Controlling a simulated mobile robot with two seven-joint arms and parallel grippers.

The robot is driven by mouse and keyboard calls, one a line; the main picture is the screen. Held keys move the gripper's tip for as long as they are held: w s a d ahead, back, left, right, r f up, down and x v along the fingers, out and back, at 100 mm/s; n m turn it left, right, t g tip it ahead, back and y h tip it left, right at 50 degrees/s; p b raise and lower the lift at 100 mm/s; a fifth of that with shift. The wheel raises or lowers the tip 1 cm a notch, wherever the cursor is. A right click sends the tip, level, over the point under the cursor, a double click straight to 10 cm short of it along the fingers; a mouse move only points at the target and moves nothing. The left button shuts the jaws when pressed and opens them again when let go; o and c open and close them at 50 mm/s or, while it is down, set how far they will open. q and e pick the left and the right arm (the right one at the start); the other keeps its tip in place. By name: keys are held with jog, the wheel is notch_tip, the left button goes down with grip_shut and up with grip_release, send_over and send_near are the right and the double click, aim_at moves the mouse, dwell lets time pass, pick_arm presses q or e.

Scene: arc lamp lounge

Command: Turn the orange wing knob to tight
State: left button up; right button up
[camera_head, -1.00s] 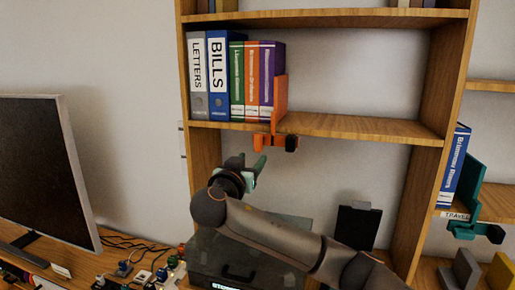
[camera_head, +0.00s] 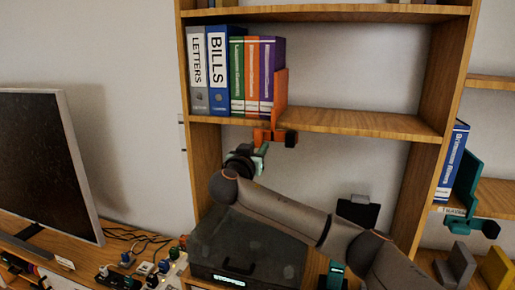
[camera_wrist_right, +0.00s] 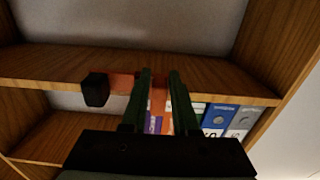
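The orange wing knob (camera_head: 262,135) is on the orange clamp bookend (camera_head: 279,92), just under the shelf edge. A black block (camera_head: 291,138) sticks out to its right, and it also shows in the wrist view (camera_wrist_right: 96,90). My right gripper (camera_head: 261,150) is just below the knob, its fingers pointing up at it. In the wrist view the fingers (camera_wrist_right: 161,75) stand apart, with orange showing in the gap between them. I cannot tell whether they touch the knob. My left gripper is not in view.
Several binders and books (camera_head: 230,75) stand on the shelf (camera_head: 360,123) left of the bookend. A teal bookend (camera_head: 468,185) with a blue book is on the right shelf. A dark case (camera_head: 245,250) lies below my right arm. A monitor (camera_head: 45,150) stands at left.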

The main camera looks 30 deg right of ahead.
grip_shut()
